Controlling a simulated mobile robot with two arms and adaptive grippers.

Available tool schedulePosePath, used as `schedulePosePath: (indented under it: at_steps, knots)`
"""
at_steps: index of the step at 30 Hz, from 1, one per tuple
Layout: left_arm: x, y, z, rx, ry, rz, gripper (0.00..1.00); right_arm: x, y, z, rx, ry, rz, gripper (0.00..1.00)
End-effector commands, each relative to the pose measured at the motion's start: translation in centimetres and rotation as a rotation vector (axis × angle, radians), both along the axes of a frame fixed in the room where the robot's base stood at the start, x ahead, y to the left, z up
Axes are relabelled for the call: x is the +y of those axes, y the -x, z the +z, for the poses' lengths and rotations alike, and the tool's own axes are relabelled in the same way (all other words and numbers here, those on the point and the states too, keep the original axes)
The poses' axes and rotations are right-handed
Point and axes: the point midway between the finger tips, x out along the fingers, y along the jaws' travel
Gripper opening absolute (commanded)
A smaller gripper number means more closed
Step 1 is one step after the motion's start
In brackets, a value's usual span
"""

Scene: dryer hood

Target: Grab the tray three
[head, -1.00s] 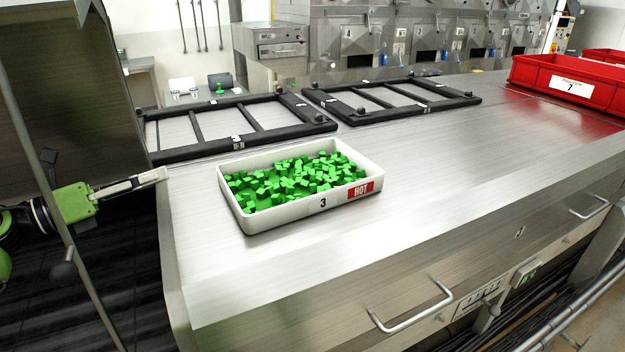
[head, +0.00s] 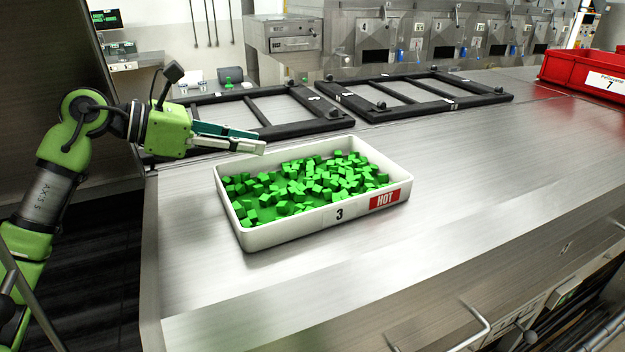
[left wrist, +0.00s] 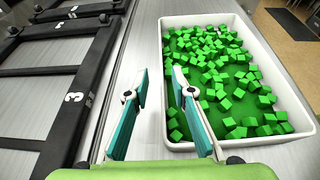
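The white tray marked 3 (head: 300,227), with a red HOT label, sits on the steel counter and holds many green cubes (head: 300,185). My left gripper (head: 262,146) is above the counter by the tray's far left corner. In the left wrist view the tray (left wrist: 292,84) lies ahead and to the right, and my left gripper (left wrist: 158,92) shows two spread fingers with nothing between them. The right finger overlaps the tray's near left wall in that view. I cannot tell whether it touches. My right gripper is not in view.
Black frames (head: 258,112) lie behind the tray on the steel counter (head: 470,165). A red bin marked 7 (head: 590,72) stands at the far right. A dark metal panel (head: 45,100) rises at the left. The counter right of the tray is clear.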

Motion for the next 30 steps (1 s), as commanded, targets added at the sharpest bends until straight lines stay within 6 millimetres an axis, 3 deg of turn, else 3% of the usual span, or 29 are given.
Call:
schedulePosePath:
  at_steps: [8, 16, 25, 26, 28, 30]
  knots:
    - [-2.0, -0.8, -0.6, 0.002, 0.002, 0.000, 0.23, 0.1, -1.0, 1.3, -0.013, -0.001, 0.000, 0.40]
    - [-5.2, -2.1, -2.0, 0.003, 0.003, -0.002, 0.23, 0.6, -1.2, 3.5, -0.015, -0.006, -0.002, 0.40]
    - [-5.6, -2.4, -2.6, -0.001, 0.001, 0.002, 0.23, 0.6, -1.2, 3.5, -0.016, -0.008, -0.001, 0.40]
    - [-5.6, -2.4, -2.6, -0.001, 0.001, 0.001, 0.20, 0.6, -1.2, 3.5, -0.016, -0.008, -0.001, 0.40]
    - [-5.6, -2.4, -2.6, -0.001, 0.001, 0.001, 0.02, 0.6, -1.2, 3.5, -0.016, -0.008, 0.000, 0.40]
    - [-5.6, -2.4, -2.5, -0.001, 0.001, 0.001, 0.00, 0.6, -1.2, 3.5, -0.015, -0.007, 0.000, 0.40]
